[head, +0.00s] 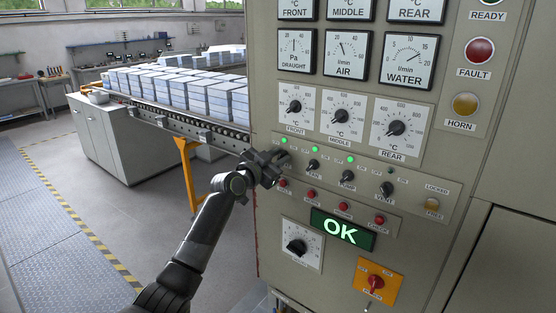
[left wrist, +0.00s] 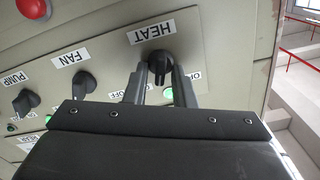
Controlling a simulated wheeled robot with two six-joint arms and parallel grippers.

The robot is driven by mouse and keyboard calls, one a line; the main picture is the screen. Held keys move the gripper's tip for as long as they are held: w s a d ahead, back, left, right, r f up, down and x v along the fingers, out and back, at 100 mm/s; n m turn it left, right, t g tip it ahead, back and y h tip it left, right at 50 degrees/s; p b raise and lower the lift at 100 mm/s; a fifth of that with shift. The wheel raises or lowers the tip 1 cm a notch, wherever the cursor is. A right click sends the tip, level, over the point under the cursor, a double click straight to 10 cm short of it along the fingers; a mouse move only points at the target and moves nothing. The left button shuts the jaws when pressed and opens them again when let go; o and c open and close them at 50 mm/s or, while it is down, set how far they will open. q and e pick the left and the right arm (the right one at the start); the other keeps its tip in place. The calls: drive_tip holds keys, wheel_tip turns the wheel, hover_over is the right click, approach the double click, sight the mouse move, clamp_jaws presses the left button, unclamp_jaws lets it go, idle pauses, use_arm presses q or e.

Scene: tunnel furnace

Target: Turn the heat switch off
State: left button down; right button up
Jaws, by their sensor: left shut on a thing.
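The heat switch (left wrist: 160,62) is a black rotary knob under a white HEAT label (left wrist: 151,32) in the left wrist view. My left gripper (left wrist: 160,78) has one finger on each side of the knob and is shut on it. A lit green lamp (left wrist: 168,93) shows between the fingers. Part of the OFF/ON lettering is hidden, so I cannot tell the knob's setting for certain. In the head view my left gripper (head: 279,161) is at the left end of the switch row and covers the heat switch. My right gripper is not in view.
The fan switch (head: 313,166), pump switch (head: 347,177) and another black switch (head: 387,189) sit in the same row. Red buttons (head: 311,194) lie just below, above a green OK display (head: 342,230). A conveyor (head: 200,130) with stacked blocks stands left of the cabinet.

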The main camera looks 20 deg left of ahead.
use_arm(q)
drive_tip(key=n, duration=0.3)
drive_tip(key=shift+a, duration=0.1)
drive_tip(key=n, duration=0.2)
drive_tip(key=shift+n, duration=0.3)
drive_tip(key=n+p, duration=0.1)
drive_tip(key=n, duration=0.4)
drive_tip(key=shift+w+a, duration=0.1)
drive_tip(key=shift+a, duration=0.05)
drive_tip(key=shift+n, duration=0.4)
drive_tip(key=c, duration=1.5)
unclamp_jaws()
drive_tip(key=shift+a+f, duration=0.1)
drive_tip(key=shift+b+v, duration=1.5)
drive_tip(key=shift+v, duration=7.2)
